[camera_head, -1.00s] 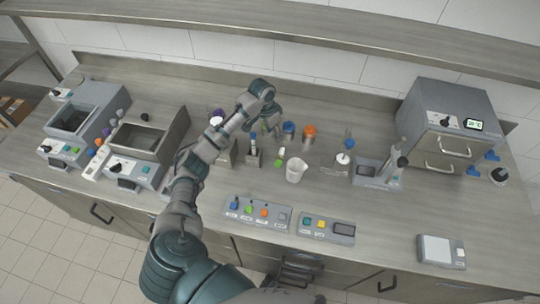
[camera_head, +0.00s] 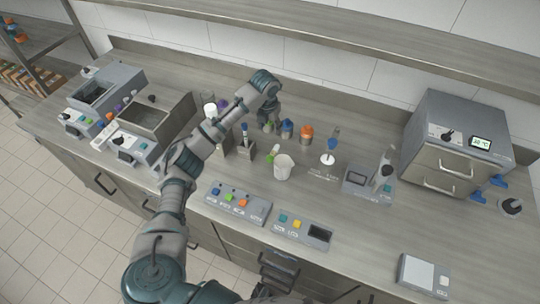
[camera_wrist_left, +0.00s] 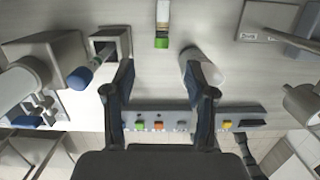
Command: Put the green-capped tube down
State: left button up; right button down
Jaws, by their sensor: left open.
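The green-capped tube (camera_head: 276,150) lies on the bench just behind the white beaker (camera_head: 284,168), its green cap towards the front. In the left wrist view the tube (camera_wrist_left: 162,18) is at the top centre, cap end nearest, beyond my fingertips and apart from them. My left gripper (camera_head: 269,113) hangs over the back of the bench, behind the tube. In the left wrist view its two fingers (camera_wrist_left: 158,78) are spread wide with nothing between them. The beaker (camera_wrist_left: 207,70) shows beside the right-hand finger there. My right gripper is not in view.
A grey holder with a blue-capped tube (camera_head: 246,145) stands left of the tube. Blue- and orange-capped bottles (camera_head: 306,135) stand behind it. Button panels (camera_head: 238,203) lie in front. An oven (camera_head: 450,145) is at the right. The bench right of the panels is largely clear.

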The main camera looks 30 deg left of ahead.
pick_arm(q)
notch_tip(320, 180, down, 4)
send_over(273, 151)
jog(key=f, duration=0.7)
jog(key=shift+s+a, duration=0.4)
jog(key=shift+a+f, duration=0.1)
jog(key=shift+f, duration=0.15)
jog(key=shift+w+f, duration=0.1)
jog(key=shift+f, duration=0.15)
jog(key=f, duration=0.1)
jog(key=d+f, duration=0.1)
jog(key=f, duration=0.2)
jog(key=shift+w+d+f, duration=0.25)
jog(key=shift+w+f, duration=0.05)
jog(key=shift+f, duration=0.05)
jog(key=shift+a, duration=0.25)
jog(key=shift+c, duration=1.3)
jog(key=shift+a, duration=0.15)
jog(key=c, duration=0.8)
grip_shut()
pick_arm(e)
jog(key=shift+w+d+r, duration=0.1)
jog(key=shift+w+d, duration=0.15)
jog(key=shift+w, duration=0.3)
